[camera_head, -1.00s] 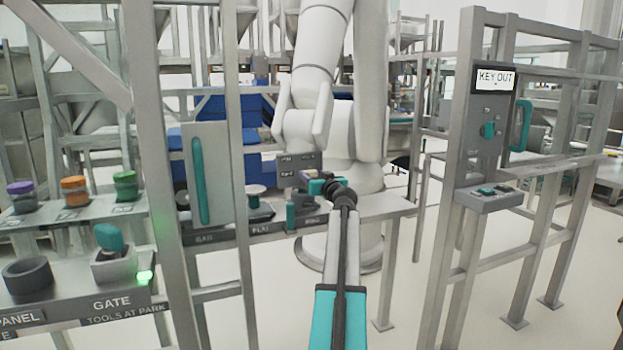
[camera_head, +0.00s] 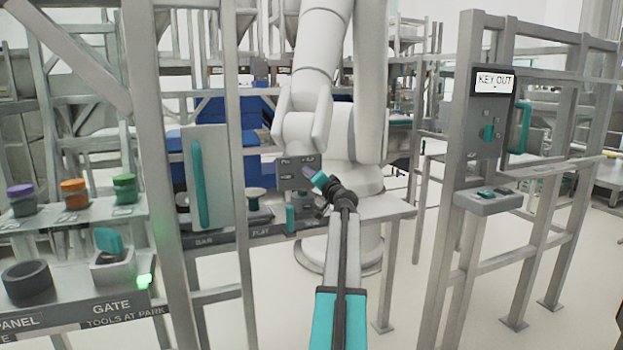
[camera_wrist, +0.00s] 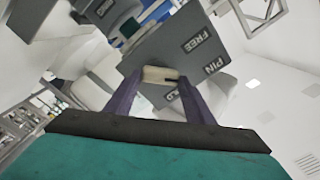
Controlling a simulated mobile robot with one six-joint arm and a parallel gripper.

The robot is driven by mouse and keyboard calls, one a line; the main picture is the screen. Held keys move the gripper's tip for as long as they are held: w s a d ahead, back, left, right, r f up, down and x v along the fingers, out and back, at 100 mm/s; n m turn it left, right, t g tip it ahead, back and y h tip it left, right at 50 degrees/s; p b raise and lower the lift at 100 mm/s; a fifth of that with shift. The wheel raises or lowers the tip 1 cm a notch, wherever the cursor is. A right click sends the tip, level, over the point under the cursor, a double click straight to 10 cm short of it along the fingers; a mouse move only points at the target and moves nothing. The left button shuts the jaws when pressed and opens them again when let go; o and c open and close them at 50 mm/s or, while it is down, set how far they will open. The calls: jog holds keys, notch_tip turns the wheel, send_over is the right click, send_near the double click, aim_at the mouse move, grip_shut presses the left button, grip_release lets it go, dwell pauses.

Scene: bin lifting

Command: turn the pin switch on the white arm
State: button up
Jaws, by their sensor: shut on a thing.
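The white arm (camera_head: 325,75) stands behind the grey bench. A grey switch plate (camera_head: 291,176) sits at its lower end; in the wrist view the plate (camera_wrist: 150,47) carries the words FREE and PIN and a partly hidden third label. The pale pin switch (camera_wrist: 160,75) is a small knob with a dark mark at one end. My gripper (camera_head: 309,173) reaches the plate from the lower right. In the wrist view its two purple fingers (camera_wrist: 160,82) are shut on the switch, one on each side. The head view does not show the switch clearly.
The bench holds a teal bar (camera_head: 199,185) on a panel and a small teal post (camera_head: 290,218) below the plate. A KEY OUT post (camera_head: 486,130) stands at right. A grey frame upright (camera_head: 150,150) stands at left. Open floor lies between bench and post.

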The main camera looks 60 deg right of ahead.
jog(key=shift+w+d+r+m+p, duration=0.1)
jog(key=shift+m+p, duration=0.9)
jog(key=shift+m, duration=1.15)
jog(key=shift+d+m+p, duration=0.1)
jog(key=shift+m+p, duration=0.85)
jog(key=shift+m, duration=1.2)
jog(key=o, duration=1.1)
jog(key=shift+c, duration=0.2)
jog(key=shift+s+a+f, duration=0.1)
jog(key=shift+s+f, duration=0.1)
jog(key=v, duration=1.3)
jog(key=shift+a, duration=0.25)
jog(key=shift+s, duration=0.2)
